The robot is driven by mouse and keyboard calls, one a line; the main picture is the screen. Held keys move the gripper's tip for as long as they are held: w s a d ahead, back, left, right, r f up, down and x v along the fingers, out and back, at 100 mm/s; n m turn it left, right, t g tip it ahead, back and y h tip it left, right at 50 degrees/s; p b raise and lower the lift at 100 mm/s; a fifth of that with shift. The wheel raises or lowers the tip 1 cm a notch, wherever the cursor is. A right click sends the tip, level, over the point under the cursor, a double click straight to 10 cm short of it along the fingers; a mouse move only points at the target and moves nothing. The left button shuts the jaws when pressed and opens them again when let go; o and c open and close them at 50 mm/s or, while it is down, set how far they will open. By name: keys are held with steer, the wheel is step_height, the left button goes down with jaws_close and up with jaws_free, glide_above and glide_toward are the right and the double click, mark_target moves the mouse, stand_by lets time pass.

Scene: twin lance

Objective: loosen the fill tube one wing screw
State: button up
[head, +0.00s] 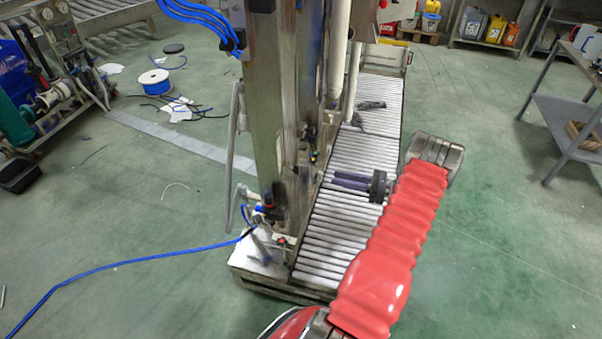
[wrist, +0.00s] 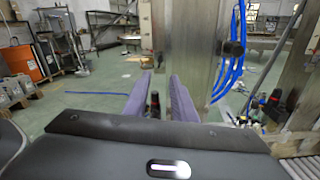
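My gripper (head: 336,180) reaches left from my red-sleeved arm, over the roller conveyor and towards the metal column (head: 265,120). In the wrist view its two purple fingers (wrist: 159,80) stand apart with a gap between them. No held thing can be made out. A dark upright part (wrist: 154,104) shows in the gap, at a distance I cannot tell. A black knob (wrist: 234,48) sits on a metal upright, right of the fingers. I cannot tell whether it is the wing screw of fill tube one. Two pale tubes (head: 339,45) run down beside the column in the head view.
The roller conveyor (head: 325,250) runs below my gripper, with a dark tool-like thing (head: 371,105) on it. Blue hoses (head: 205,18) hang at the column top. A blue hose (head: 120,265) crosses the floor. A grey table (head: 570,115) stands right. Green floor is open between.

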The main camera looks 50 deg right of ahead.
mark_target(295, 169)
steer(key=x, duration=1.4)
steer(key=shift+s, duration=0.1)
steer(key=shift+c, duration=0.7)
jaws_close()
